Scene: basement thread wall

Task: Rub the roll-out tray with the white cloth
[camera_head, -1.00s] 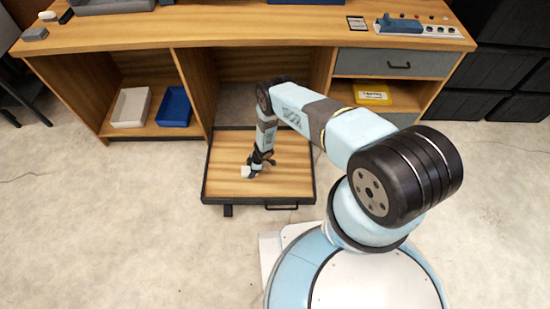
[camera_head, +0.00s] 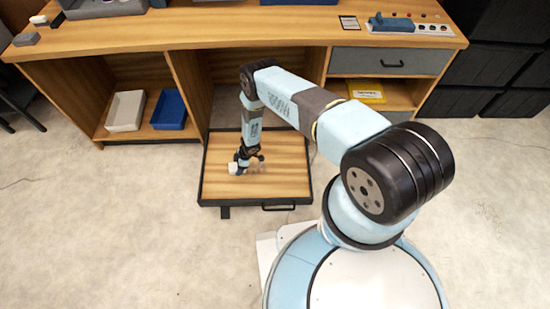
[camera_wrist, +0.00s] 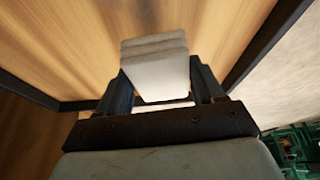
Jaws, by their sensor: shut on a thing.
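The roll-out tray (camera_head: 285,178) is a wooden board with a dark rim and a front handle, pulled out low below the workbench. My gripper (camera_head: 238,167) is over the left part of the tray, pointing down. It is shut on the white cloth (camera_head: 233,169), a small folded pad. In the wrist view the white cloth (camera_wrist: 155,70) sits between the two dark fingers, with the tray's wood (camera_wrist: 75,45) beyond it. The cloth is at or very near the tray surface; I cannot tell if it touches.
The workbench (camera_head: 250,30) stands behind the tray. A white bin (camera_head: 126,110) and a blue bin (camera_head: 170,109) are on its lower left shelf. A yellow box (camera_head: 366,92) lies on the right shelf. A grey drawer (camera_head: 388,61) is above it. The floor left of the tray is clear.

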